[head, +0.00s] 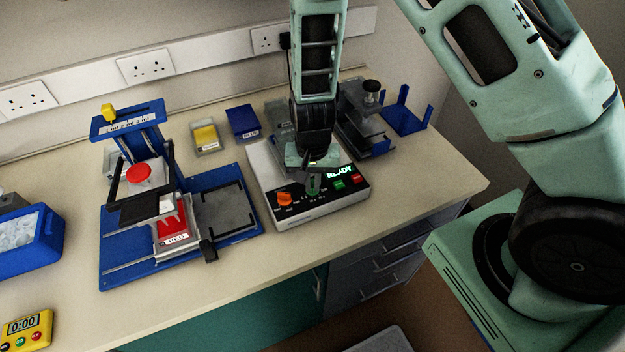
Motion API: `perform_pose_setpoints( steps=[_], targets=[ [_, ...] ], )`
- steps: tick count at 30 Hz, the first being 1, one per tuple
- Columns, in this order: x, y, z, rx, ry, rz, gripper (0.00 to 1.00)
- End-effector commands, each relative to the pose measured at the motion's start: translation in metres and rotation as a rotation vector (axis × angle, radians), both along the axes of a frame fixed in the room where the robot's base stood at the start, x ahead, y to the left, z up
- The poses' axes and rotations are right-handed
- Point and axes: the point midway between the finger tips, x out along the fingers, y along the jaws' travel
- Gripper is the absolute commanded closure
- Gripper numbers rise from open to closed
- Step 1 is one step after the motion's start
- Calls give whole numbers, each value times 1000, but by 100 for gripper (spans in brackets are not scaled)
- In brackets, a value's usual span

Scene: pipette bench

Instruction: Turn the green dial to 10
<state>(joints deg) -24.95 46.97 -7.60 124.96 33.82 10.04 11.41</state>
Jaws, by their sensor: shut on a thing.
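The green dial (313,186) is on the sloped black front panel of a white bench device (308,216). My gripper (313,174) reaches down from above and is shut on the green dial. The gripper's lower part covers the top of the dial and some of the panel. An orange dial (285,199) sits to the left on the same panel. The display reads READY (340,172). Small marks show around the green dial, but they are too small to read, so its setting cannot be told.
Green (339,184) and red (356,178) buttons are close right of the dial. A blue pipetting station (115,258) stands left. A grey device with a black knob (372,88) and a blue rack (405,121) stand behind right. The bench's front strip is clear.

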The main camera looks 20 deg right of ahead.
Motion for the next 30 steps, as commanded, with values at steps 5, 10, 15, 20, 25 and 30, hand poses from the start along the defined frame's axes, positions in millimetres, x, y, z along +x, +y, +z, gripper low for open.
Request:
perform_pose_setpoints(
  steps=[5, 10, 15, 20, 25, 30],
  targets=[
    [1, 0, 1, 0, -2, 0, 84],
    [1, 0, 1, 0, -2, 1, 70],
    [1, 0, 1, 0, -1, 1, 70],
    [1, 1, 12, 0, -4, 4, 70],
    [2, 1, 43, 2, -8, 5, 70],
    [2, 2, 83, 2, -9, 5, 70]
  ],
)
